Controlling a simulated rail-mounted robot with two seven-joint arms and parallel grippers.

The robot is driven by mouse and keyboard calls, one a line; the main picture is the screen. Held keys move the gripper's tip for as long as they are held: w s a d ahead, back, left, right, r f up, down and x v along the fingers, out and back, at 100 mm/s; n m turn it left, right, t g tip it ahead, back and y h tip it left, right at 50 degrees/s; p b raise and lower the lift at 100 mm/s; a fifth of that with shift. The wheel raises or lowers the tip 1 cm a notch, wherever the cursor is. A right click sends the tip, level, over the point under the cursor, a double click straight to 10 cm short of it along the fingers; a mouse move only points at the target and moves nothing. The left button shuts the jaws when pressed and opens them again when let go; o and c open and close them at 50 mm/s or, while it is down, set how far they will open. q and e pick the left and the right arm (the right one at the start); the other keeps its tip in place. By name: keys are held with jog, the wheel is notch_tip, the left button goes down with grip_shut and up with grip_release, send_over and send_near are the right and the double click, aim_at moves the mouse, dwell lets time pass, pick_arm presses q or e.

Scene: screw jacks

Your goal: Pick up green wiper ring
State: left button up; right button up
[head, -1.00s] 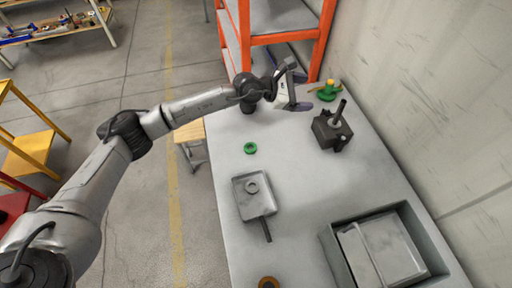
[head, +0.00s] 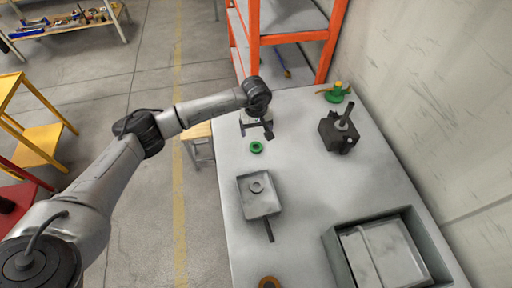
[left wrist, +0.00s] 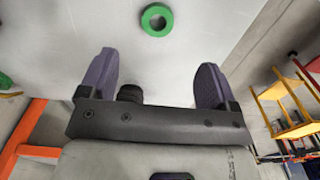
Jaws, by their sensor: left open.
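The green wiper ring (head: 256,151) lies flat on the grey table, near its left edge. My left gripper (head: 257,132) is open and empty, just behind the ring in the head view and above the table. In the left wrist view the ring (left wrist: 146,20) shows whole at the top centre. There it lies beyond the two purple fingertips of my gripper (left wrist: 156,72), roughly in line with the gap between them, and apart from both. My right gripper is not in view.
A dark block with a rod (head: 337,137) and a green part with a yellow top (head: 336,95) stand at the back right. A shallow tray (head: 270,208) holding a grey ring lies in front. A large bin (head: 338,251) and a brown ring (head: 268,280) are nearer. An orange shelf (head: 254,40) stands behind.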

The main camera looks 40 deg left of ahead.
aim_at(257, 147)
pick_arm(q)
notch_tip(257, 147, down, 11)
jog(key=shift+w+f, duration=0.1)
jog(key=shift+f, duration=0.05)
dwell(0.5)
jog(key=shift+c, duration=0.2)
jog(key=c, duration=1)
jog(key=shift+o, duration=0.2)
